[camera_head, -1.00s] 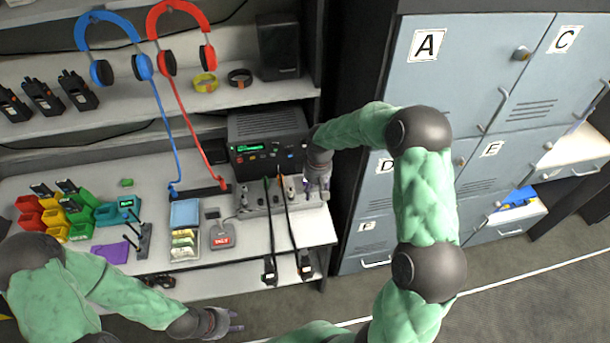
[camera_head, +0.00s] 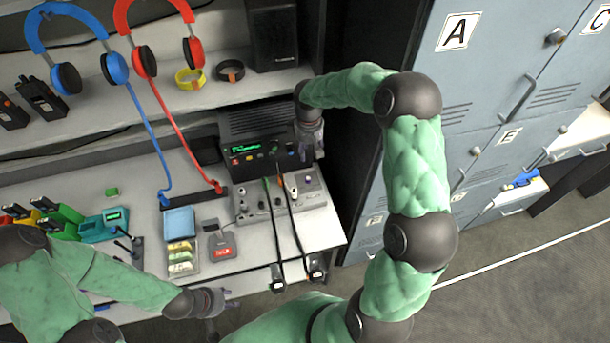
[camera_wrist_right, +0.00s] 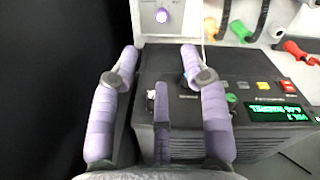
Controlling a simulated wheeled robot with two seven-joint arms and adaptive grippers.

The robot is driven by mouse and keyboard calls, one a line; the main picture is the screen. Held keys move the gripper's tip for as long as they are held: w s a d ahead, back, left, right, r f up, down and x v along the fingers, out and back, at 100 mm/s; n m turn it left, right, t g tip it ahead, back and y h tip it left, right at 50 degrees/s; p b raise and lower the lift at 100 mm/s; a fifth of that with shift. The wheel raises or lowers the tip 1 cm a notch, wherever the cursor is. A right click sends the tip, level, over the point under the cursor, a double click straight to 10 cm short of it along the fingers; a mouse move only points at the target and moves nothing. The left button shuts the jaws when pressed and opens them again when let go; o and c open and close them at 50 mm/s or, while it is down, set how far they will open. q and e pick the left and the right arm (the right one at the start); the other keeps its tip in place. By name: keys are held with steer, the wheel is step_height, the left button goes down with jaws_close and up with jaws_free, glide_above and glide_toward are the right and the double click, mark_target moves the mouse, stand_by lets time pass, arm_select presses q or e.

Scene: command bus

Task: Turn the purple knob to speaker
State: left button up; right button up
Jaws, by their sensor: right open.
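The purple knob (camera_wrist_right: 162,15) sits on a light grey panel (camera_wrist_right: 185,14) at the top of the right wrist view. In the head view, my right gripper (camera_head: 308,150) is beside the radio's right end. My left gripper (camera_head: 228,299) hangs low, away from the panel; its opening is unclear.
Black cables with plugs (camera_head: 278,282) hang over the desk's front edge. A blue tray (camera_head: 179,222) and a grey box with a red label (camera_head: 221,247) stand left of the panel. Grey lockers (camera_head: 470,90) stand to the right.

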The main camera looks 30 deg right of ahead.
steer(key=b, duration=0.5)
glide_above(308, 178)
step_height(308, 178, down, 5)
step_height(308, 178, down, 12)
steer(key=shift+s+f+b, duration=0.1)
steer(key=shift+b, duration=1.05)
jaws_close()
